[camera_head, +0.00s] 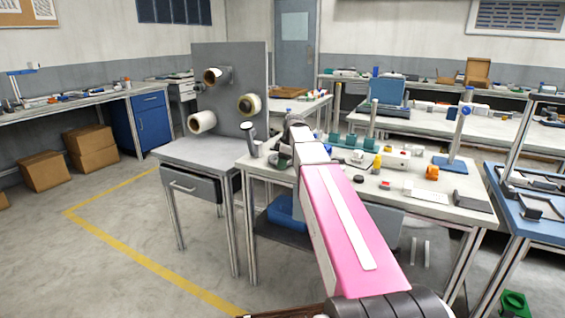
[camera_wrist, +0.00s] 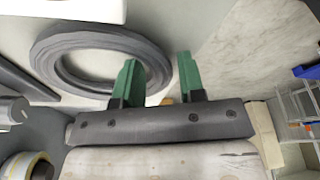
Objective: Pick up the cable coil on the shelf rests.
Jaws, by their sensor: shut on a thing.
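The cable coil (camera_wrist: 44,60) shows in the wrist view as a thick dark grey ring at the upper left. My gripper (camera_wrist: 157,62) has two green fingers, one on each side of the coil's right rim, and is shut on it. The left finger covers part of the ring. In the head view my pink and white arm reaches to the back left corner of the white worktable (camera_head: 330,200). There the gripper and coil are small and partly hidden by the arm, and I cannot make out the shelf rests clearly.
A grey upright panel (camera_head: 233,55) left of my arm carries several rolls, among them a white roll (camera_head: 202,122). A grey side table (camera_head: 190,153) stands below it. Green holders (camera_head: 347,141), an orange item (camera_head: 432,172) and small parts occupy the worktable. Open floor lies left.

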